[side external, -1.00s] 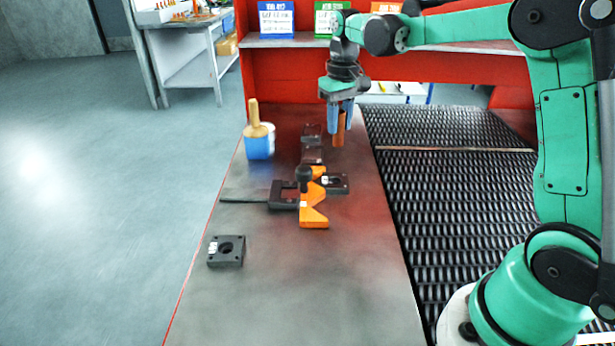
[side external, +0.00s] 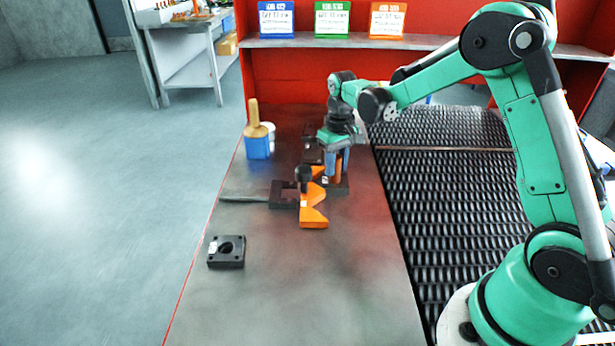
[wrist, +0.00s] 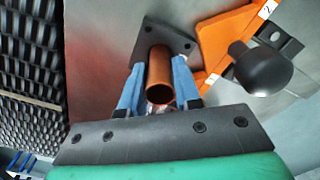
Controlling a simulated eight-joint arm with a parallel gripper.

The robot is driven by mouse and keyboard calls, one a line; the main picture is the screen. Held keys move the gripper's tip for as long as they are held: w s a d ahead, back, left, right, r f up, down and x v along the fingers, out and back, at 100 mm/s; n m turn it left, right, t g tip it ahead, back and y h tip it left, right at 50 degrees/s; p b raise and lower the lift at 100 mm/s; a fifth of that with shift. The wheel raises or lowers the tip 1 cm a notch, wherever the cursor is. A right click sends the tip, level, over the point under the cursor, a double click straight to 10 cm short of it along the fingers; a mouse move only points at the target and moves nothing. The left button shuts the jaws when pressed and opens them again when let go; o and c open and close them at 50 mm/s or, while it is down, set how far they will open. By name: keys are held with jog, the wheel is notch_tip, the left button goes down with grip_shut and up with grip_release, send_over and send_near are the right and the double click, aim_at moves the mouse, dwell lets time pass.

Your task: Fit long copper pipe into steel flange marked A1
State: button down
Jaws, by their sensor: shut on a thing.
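My gripper (side external: 338,176) is low over the table, its blue fingers shut on an upright copper pipe (side external: 338,167). In the wrist view the pipe (wrist: 159,72) stands between the two fingers, its far end at the middle of a dark square flange (wrist: 178,42). In the side view that flange (side external: 341,189) is mostly hidden under the gripper. I cannot tell whether the pipe is inside its hole or just above it. Another dark flange (side external: 226,252) with a round hole and a white label lies at the front left. No flange mark is readable.
An orange bracket (side external: 312,212) and a black-knobbed clamp (side external: 303,177) stand close left of my gripper; the knob (wrist: 262,70) is near in the wrist view. A blue container (side external: 258,148) with a wooden handle stands behind left. A mesh belt (side external: 440,200) runs at right.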

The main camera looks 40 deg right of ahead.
aim_at(337, 157)
jog(key=c, duration=0.6)
grip_release()
notch_tip(337, 157, up, 12)
jog(key=shift+f, duration=0.25)
jog(key=shift+s+a+f+n+t, duration=0.2)
jog(key=shift+s+a+n+t, duration=0.15)
jog(key=shift+s+a+t, duration=1.2)
jog(key=shift+s+a+f+n+t, duration=0.3)
jog(key=shift+s+a+t, duration=0.55)
jog(key=shift+s+a, duration=1.35)
jog(key=shift+s+a+f+n+t, duration=0.1)
jog(key=shift+s+a+n+t, duration=0.35)
jog(key=shift+s+a+t, duration=1.35)
jog(key=shift+s+d+g, duration=0.25)
jog(key=shift+s+g, duration=0.1)
jog(key=shift+g, duration=0.25)
